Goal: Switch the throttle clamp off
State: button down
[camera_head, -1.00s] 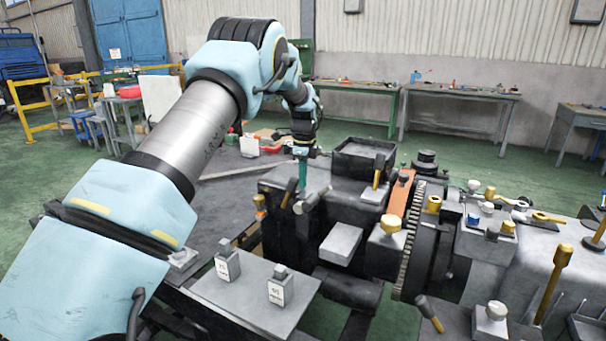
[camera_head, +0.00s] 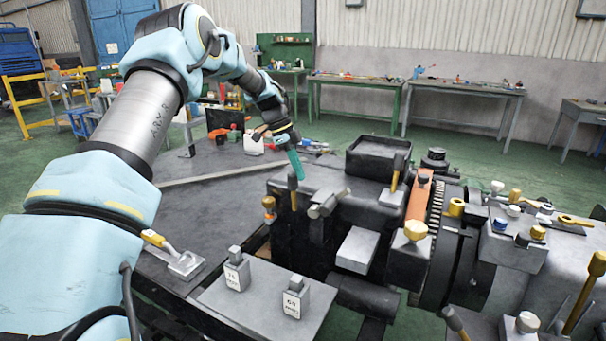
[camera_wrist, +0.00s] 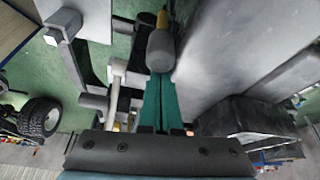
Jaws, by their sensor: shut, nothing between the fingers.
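A lever with a dark grey grip and a yellow stem (camera_head: 293,184) stands at the left end of the dark machine block. It is nearly upright. No readable label shows which lever is the throttle clamp. My gripper (camera_head: 298,174), with teal fingers, is shut and empty, its tips right beside this lever's grip. In the wrist view the shut fingers (camera_wrist: 160,82) point at the rounded grey grip (camera_wrist: 161,50). I cannot tell whether they touch it. A similar lever (camera_head: 397,172) stands farther right beside the black tray.
The black tray (camera_head: 378,150), an orange bar (camera_head: 418,200) and a large gear wheel (camera_head: 433,235) lie right of the gripper. Two labelled blocks (camera_head: 237,272) stand on a front plate. A yellow-handled clamp (camera_head: 178,256) lies on the dark table. Workbenches stand behind.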

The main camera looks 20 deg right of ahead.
jog(key=shift+w+a+f+g+h+b, duration=0.15)
jog(key=shift+w+a+g+h+b, duration=0.3)
jog(key=shift+w+a, duration=0.5)
jog(key=shift+w+a+f+g+h+b, duration=0.1)
jog(key=shift+w+a+g+h+b, duration=0.2)
jog(key=shift+w+a+g, duration=0.6)
jog(key=shift+w+f+t, duration=0.1)
jog(key=shift+w+t, duration=0.25)
jog(key=b+v, duration=0.2)
jog(key=v, duration=0.8)
jog(key=shift+d+r, duration=0.15)
jog(key=shift+r, duration=0.3)
jog(key=shift+s, duration=0.15)
jog(key=s+a+f+n+t+y, duration=0.2)
jog(key=s+a+f+n+t, duration=0.1)
jog(key=s+a+n, duration=0.9)
jog(key=s+a+f+n+t+y, duration=0.2)
jog(key=s+a+f+n, duration=0.3)
jog(key=s+a+n, duration=0.8)
jog(key=s+a+t, duration=0.1)
jog(key=s+a, duration=0.3)
jog(key=a, duration=0.3)
jog(key=shift+f+t+y, duration=0.3)
jog(key=shift+f+y, duration=0.05)
